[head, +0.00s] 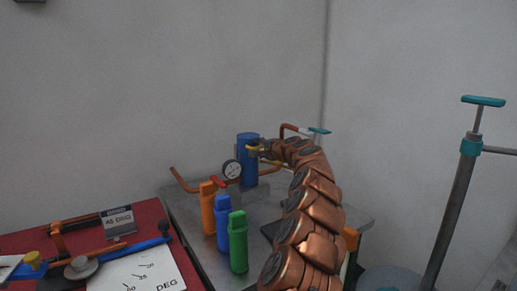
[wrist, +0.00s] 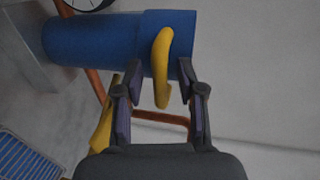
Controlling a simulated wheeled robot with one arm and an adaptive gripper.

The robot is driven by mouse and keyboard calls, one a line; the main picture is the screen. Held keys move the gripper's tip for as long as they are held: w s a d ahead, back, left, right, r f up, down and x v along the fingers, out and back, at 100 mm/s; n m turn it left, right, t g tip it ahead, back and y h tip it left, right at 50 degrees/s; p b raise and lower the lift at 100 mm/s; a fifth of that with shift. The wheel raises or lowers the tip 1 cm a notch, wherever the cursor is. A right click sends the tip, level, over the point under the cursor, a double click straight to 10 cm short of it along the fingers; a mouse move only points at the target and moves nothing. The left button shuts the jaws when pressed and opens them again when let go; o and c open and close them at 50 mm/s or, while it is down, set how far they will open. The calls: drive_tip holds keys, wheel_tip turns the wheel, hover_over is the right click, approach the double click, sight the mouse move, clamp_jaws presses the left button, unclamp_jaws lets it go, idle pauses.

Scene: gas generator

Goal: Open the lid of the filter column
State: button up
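The filter column (head: 247,172) is a blue upright cylinder on the metal table, beyond the gauge in the head view. In the wrist view the column (wrist: 85,42) lies sideways in the picture. Its lid (wrist: 150,25) is a slightly wider blue end section. A curved yellow handle (wrist: 162,70) shows across the lid. My gripper (wrist: 162,82) is open, with one finger on each side of the handle's lower end. I cannot tell whether the fingers touch the lid or handle. In the head view my gripper (head: 258,149) is at the column's upper right side, partly hidden by my arm.
A round gauge (head: 232,169) stands close to the column's left. Orange, blue (head: 223,224) and green (head: 238,240) bottles stand in front on the table. Copper pipes (head: 290,130) run behind my wrist. A red table (head: 60,240) with tools is at left; a tall pump (head: 455,190) is at right.

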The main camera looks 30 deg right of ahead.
drive_tip(key=shift+w, duration=0.1)
clamp_jaws()
idle(0.4)
idle(0.3)
